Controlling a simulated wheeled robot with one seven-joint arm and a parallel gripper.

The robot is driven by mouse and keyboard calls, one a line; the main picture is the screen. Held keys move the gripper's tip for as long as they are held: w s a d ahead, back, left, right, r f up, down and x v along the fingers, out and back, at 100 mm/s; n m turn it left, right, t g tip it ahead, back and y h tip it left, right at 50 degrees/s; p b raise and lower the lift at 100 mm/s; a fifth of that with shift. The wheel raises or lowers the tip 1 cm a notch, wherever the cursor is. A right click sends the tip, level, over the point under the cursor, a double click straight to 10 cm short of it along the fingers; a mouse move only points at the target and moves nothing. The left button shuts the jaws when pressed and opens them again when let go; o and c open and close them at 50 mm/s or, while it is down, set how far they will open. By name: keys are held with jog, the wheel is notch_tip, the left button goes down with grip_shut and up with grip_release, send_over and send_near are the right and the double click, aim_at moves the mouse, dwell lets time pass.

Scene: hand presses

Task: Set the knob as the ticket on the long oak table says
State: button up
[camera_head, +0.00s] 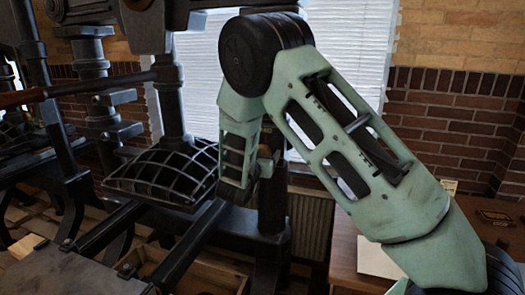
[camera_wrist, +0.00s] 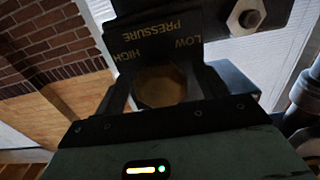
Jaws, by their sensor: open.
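A dark plate (camera_wrist: 205,22) lettered PRESSURE, LOW and HIGH shows in the wrist view, its words upside down. A brownish many-sided knob (camera_wrist: 160,86) sits below the lettering. My gripper (camera_wrist: 172,88) is open, with a finger on each side of the knob; I cannot tell whether they touch it. No pointer mark on the knob is clear. In the head view my gripper (camera_head: 262,168) is beside the black press, and the knob cannot be made out. A pale sheet (camera_head: 376,260) lies on a brown table (camera_head: 344,272); no writing on it is readable.
The black press has a ribbed domed part (camera_head: 163,175) and rails (camera_head: 190,245) left of my gripper. A long bar (camera_head: 100,84) crosses the left side. A bolt (camera_wrist: 249,18) sticks out near the plate.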

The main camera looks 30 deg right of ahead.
jog(key=shift+w+d, duration=0.1)
jog(key=shift+d, duration=0.05)
jog(key=shift+c, duration=0.3)
jog(key=c, duration=0.9)
